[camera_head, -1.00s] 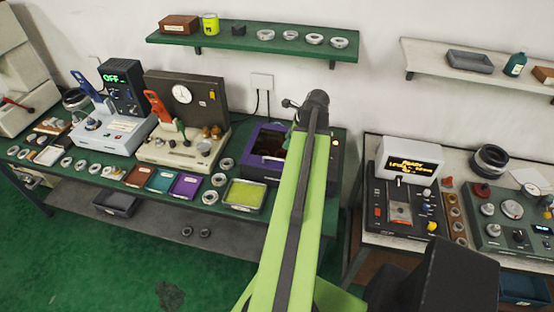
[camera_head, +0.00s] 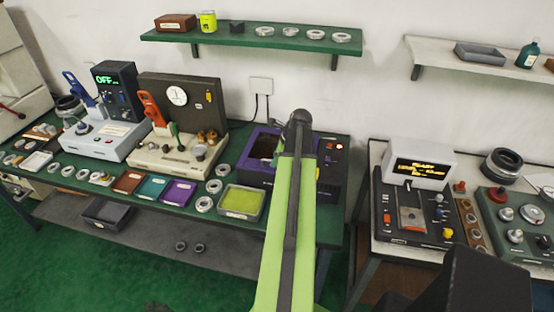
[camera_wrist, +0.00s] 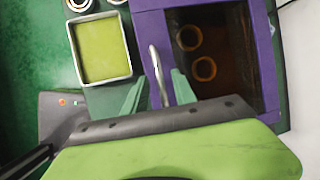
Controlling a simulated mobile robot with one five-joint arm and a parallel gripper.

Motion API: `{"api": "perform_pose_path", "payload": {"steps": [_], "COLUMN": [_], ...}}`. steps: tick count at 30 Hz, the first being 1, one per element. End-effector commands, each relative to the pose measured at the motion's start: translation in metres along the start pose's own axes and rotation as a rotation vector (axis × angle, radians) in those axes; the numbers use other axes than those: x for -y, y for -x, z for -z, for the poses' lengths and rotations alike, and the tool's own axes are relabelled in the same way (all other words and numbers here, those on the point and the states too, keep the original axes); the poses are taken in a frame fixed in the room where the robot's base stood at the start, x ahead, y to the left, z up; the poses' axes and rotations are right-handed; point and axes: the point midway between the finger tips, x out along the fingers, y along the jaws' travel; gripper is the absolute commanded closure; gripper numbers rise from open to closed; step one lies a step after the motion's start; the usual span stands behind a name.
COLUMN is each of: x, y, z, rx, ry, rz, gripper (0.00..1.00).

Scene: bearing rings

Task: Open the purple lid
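The purple lid (camera_wrist: 264,45) has a dark see-through window and lies closed on its box. Two rings show through the window in the wrist view. A silver bar handle (camera_wrist: 156,75) stands on the purple front edge. My gripper (camera_wrist: 159,88) is open, with one fingertip on each side of the handle in the picture. I cannot tell whether the fingers reach down around it or touch it. In the head view the purple lid (camera_head: 246,155) shows left of my arm, which hides part of the box and my gripper.
A tray with a yellow-green pad (camera_wrist: 102,47) sits left of the box on the green bench. Loose rings (camera_head: 204,204) and small coloured trays (camera_head: 178,192) lie further left. A green wall shelf (camera_head: 250,37) hangs behind. A control panel (camera_head: 329,158) adjoins the box on the right.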

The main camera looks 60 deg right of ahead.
Motion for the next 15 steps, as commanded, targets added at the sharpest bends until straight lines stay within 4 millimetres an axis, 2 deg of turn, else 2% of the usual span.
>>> {"api": "perform_pose_path", "payload": {"steps": [1,8,15], "x": [0.0000,-0.0002,0.0000], "y": [0.0002,0.0001,0.0000], "z": [-0.0002,-0.0003,-0.0005], "rx": [0.000,0.000,0.000], "ry": [0.000,0.001,0.001], "rz": [0.000,0.000,0.000], "gripper": [0.70,1.00,1.00]}}
